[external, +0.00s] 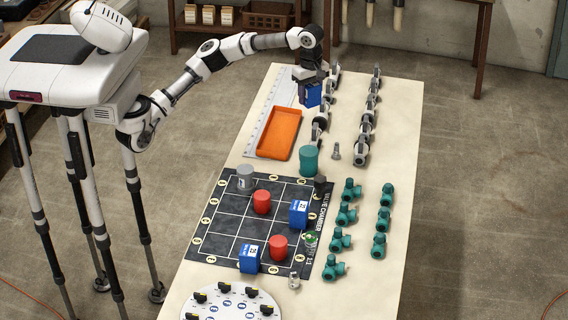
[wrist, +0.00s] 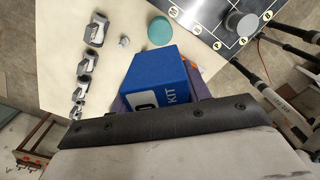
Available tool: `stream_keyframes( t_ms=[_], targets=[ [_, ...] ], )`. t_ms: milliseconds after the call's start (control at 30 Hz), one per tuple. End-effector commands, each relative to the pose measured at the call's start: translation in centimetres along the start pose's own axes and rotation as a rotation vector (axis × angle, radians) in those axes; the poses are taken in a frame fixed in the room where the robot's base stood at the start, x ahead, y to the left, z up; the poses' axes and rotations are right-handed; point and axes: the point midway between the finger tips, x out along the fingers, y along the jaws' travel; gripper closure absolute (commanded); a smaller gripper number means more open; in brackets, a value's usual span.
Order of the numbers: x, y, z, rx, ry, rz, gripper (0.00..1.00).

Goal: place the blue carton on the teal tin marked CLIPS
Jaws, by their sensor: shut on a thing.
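My gripper (external: 310,80) is shut on a blue carton (external: 313,96), held above the far end of the table. In the wrist view the carton (wrist: 157,78) shows a white patch and the word KIT, with parts of the fingers at its sides. A teal tin (external: 308,160) stands upright on the table beyond the orange tray's right side, apart from the carton. Its round top (wrist: 160,31) shows bare in the wrist view, above the carton in the picture. I cannot read any marking on the tin.
An orange tray (external: 279,133) lies left of the teal tin. White-and-grey fittings (external: 365,130) stand in rows at the right. A dark gridded board (external: 225,222) bears red cylinders, a grey tin (external: 245,178) and two blue cartons. Teal valves (external: 346,215) stand right of it.

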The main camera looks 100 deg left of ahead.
Motion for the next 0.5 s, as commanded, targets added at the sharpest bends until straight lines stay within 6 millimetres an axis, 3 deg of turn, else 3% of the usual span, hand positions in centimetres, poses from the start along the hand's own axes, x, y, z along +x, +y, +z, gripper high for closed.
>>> stream_keyframes(
  t_ms=[300,500],
  targets=[
    [8.5,-0.1,-0.1,0.002,0.001,-0.005,0.75],
    [12.7,-0.1,0.0,0.003,-0.001,-0.003,0.75]
  ],
)
